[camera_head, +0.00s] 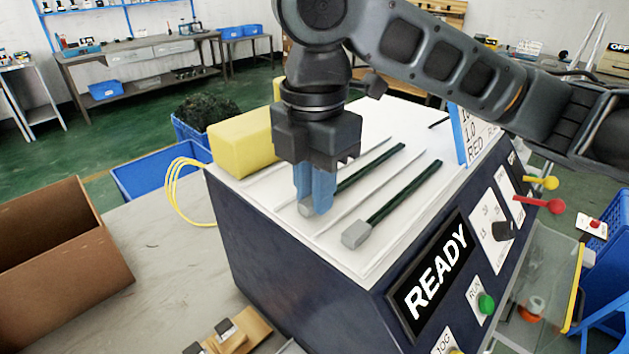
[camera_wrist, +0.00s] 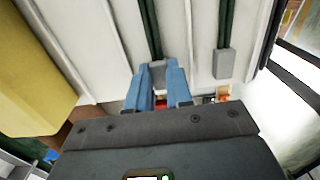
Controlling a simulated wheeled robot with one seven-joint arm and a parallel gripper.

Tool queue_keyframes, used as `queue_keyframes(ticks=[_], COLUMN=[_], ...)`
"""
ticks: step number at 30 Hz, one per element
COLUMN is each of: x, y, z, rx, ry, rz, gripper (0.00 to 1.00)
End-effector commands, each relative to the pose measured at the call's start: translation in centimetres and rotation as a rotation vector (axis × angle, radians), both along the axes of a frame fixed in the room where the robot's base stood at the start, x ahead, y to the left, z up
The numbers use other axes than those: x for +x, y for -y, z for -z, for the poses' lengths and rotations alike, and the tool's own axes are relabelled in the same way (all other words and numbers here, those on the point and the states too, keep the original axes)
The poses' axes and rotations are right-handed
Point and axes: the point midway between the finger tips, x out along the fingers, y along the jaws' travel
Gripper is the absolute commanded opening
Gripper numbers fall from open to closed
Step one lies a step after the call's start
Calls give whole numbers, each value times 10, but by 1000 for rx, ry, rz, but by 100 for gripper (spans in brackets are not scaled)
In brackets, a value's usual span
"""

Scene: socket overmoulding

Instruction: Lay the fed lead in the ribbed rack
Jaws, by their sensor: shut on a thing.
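The ribbed rack (camera_head: 290,228) is the white top of a dark blue machine, with thin raised ribs. My gripper (camera_head: 318,205) points down over its front edge, blue fingers shut on the grey plug (camera_head: 305,208) of a dark green lead (camera_head: 372,167). That lead runs back between two ribs; I cannot tell whether it touches the rack. A second green lead (camera_head: 408,187) with a grey plug (camera_head: 355,235) lies in the channel to its right. In the wrist view, the fingers (camera_wrist: 159,78) straddle the held plug, and the second plug (camera_wrist: 223,63) is apart to the right.
A yellow block (camera_head: 240,148) stands at the rack's left, yellow cables looping beside it. A blue sign (camera_head: 461,135) stands at the right rear. The machine's front has a READY display (camera_head: 436,270) and levers (camera_head: 540,204). A brown box (camera_head: 60,245) is at left.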

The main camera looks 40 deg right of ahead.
Motion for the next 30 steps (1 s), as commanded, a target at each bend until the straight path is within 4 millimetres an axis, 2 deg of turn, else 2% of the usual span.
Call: queue_keyframes(ticks=[4,5,14,23,26,30], x=[0,0,0,0,1,1], y=[0,0,0,0,-1,0], z=[0,0,0,-4,-15,-38], rx=[0,0,0,0,0,-1], ry=[0,0,0,1,1,3], rz=[0,0,0,0,-1,0], gripper=[0,21,50,50,50,50])
